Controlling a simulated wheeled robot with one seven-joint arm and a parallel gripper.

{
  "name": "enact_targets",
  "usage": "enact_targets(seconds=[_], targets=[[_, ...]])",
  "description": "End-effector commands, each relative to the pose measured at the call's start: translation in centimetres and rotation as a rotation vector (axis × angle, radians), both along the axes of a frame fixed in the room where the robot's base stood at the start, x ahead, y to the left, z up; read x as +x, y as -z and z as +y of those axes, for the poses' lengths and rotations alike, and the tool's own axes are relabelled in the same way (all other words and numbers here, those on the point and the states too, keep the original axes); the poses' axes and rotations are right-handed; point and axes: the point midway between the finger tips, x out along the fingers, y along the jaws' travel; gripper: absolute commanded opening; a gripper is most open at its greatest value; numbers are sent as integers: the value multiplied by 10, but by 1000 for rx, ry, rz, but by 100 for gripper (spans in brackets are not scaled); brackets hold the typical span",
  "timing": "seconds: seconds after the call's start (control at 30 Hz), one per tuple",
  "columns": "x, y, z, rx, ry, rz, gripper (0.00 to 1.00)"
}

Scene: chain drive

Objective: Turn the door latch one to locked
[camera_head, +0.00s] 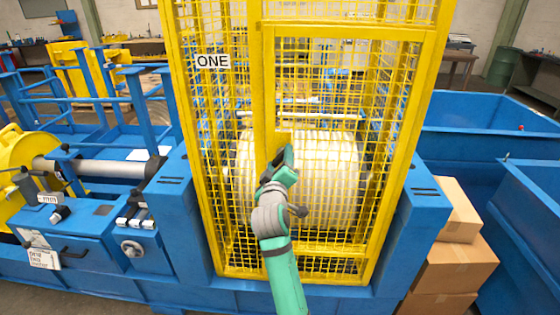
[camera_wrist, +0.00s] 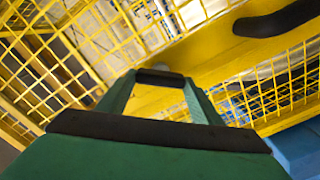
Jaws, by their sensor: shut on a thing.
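The yellow mesh door (camera_head: 345,30) carries the sign ONE (camera_head: 213,62) on the cage at its left. My gripper (camera_head: 284,157) is at the yellow lock plate on the door's left upright, around mid-height. In the wrist view my green fingers (camera_wrist: 160,78) come together at the yellow frame, shut on the door latch; a small grey rounded part (camera_wrist: 162,67) shows just beyond the tips. The fingers and hand hide most of the latch, so its angle cannot be told. A black handle (camera_wrist: 280,18) is at upper right in the wrist view, apart from my fingers.
A large pale ribbed drum (camera_head: 325,180) is behind the mesh. Blue machine frames (camera_head: 165,215) stand on both sides. Cardboard boxes (camera_head: 455,265) are stacked at the lower right, beside blue bins (camera_head: 480,130).

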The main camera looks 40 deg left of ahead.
Motion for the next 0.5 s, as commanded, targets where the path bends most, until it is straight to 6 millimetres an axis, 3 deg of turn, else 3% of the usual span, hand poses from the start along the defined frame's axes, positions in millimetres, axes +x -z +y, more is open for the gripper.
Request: enact_targets(seconds=[0.5], targets=[[0,2,1,-393,0,-241,37]])
